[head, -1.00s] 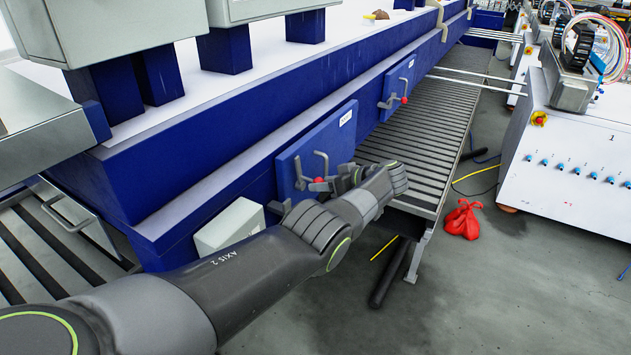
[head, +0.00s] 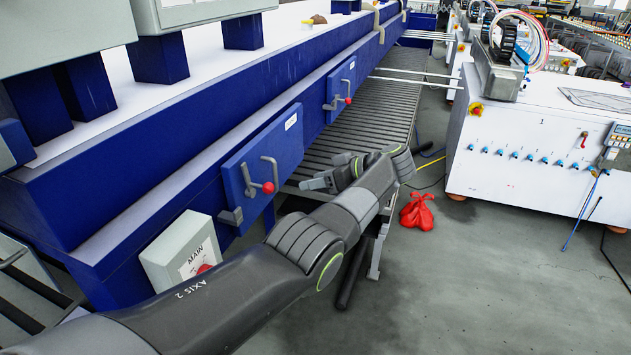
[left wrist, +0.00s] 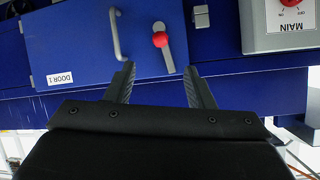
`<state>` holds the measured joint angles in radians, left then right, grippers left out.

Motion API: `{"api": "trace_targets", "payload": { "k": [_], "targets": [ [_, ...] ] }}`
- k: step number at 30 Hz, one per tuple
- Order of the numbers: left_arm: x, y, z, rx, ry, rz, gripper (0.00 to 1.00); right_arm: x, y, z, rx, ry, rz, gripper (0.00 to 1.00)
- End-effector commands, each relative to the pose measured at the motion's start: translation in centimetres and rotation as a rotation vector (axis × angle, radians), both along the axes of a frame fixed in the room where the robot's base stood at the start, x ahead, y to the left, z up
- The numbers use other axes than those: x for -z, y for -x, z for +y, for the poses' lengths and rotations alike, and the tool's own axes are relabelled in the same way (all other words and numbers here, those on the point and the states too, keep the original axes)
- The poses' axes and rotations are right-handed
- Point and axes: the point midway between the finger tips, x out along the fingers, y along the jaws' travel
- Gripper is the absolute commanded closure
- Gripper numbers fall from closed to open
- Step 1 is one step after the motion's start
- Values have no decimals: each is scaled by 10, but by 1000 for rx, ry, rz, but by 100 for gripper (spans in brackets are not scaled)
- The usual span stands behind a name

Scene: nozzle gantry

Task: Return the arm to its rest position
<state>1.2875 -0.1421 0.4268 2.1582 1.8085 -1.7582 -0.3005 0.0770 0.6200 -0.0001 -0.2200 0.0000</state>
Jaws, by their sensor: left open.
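My left arm reaches in from the lower left in the head view. Its gripper (head: 322,181) is open and empty, to the right of the blue door (head: 240,168) and apart from it. The door looks shut against the blue machine's side. It has a grey handle and a lever with a red knob (head: 268,188). In the left wrist view the open fingers (left wrist: 159,76) point toward the door (left wrist: 75,50), labelled DOOR 1. The red knob (left wrist: 160,39) shows beyond the fingertips, between them in the picture. My right gripper is not in view.
A grey MAIN switch box (head: 182,250) stands close beside my left arm. A slatted conveyor (head: 375,120) runs along the machine behind the gripper. Open floor (head: 480,280) lies to the right, before a white cabinet (head: 535,160).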

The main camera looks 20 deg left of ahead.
Motion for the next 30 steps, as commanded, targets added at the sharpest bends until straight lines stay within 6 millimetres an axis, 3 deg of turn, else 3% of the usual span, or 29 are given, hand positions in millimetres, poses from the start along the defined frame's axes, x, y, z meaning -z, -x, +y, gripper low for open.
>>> {"api": "trace_targets", "payload": {
  "k": [4, 8, 12, 17, 23, 26, 30],
  "targets": [
    [11, -2, 8, 4, -23, -23, 51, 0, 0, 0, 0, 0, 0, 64],
    [48, -8, 37, 37, -108, -120, 51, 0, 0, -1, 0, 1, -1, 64],
    [108, -12, 74, 161, -233, -269, 51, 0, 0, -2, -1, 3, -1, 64],
    [183, -2, 99, 389, -307, -377, 51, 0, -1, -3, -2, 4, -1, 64],
    [299, 44, 105, 728, -244, -371, 51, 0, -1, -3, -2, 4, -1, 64],
    [363, 86, 102, 884, -150, -309, 51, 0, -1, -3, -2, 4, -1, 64],
    [443, 156, 97, 1034, 15, -181, 51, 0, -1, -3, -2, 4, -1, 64]
  ]
}}
